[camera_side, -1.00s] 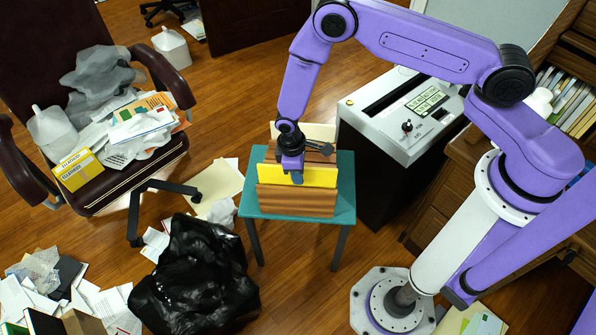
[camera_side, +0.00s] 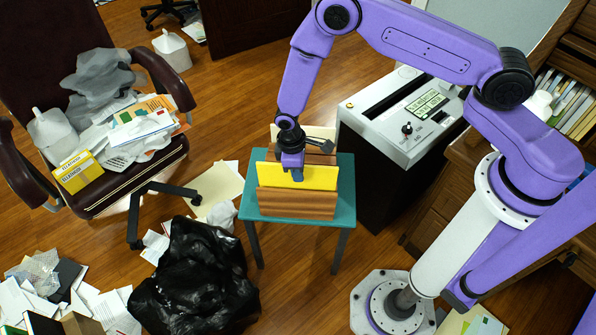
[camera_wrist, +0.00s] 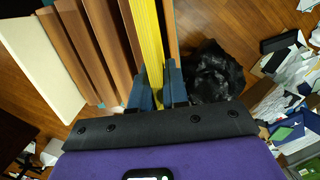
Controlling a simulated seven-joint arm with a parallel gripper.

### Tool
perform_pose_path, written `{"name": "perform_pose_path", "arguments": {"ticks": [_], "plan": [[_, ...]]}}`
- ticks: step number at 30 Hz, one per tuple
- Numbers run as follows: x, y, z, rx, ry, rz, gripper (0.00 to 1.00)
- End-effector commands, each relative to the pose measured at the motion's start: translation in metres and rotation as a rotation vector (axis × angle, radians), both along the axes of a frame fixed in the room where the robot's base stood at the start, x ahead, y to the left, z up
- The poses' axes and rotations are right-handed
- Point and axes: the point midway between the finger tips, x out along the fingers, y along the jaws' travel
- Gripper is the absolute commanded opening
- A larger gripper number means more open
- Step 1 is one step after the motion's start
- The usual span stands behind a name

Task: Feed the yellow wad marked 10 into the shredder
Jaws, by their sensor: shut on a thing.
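The yellow wad (camera_side: 312,177) stands upright among brown slats on a small teal-topped table (camera_side: 345,190) in the side view. The wrist view shows the wad (camera_wrist: 147,40) as a thin stack of yellow edges. My gripper (camera_side: 297,176) is shut on the top edge of the wad; its blue fingers (camera_wrist: 162,85) sit on both sides of it in the wrist view. The wad's lower part is hidden behind the front brown slats (camera_side: 297,203). No mark 10 is readable. The shredder (camera_side: 400,120), dark with a light top and a long dark slot (camera_side: 398,95), stands right of the table.
A cream wad (camera_wrist: 38,65) stands at the far end of the rack. A black bag (camera_side: 195,280) lies on the floor front left. A chair (camera_side: 30,165) heaped with papers is at left. A wooden desk (camera_side: 450,190) is at right.

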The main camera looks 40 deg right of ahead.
Motion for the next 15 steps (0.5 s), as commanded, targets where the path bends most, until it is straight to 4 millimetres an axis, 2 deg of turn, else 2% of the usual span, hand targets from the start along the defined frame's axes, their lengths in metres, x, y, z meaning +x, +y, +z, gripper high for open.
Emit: {"name": "perform_pose_path", "arguments": {"ticks": [8, 15], "plan": [[0.0, 0.0, 0.002, 0.0, 0.0, 0.0, 0.0], [0.0, 0.0, 0.024, 0.001, -0.001, -0.001, 0.0]]}}
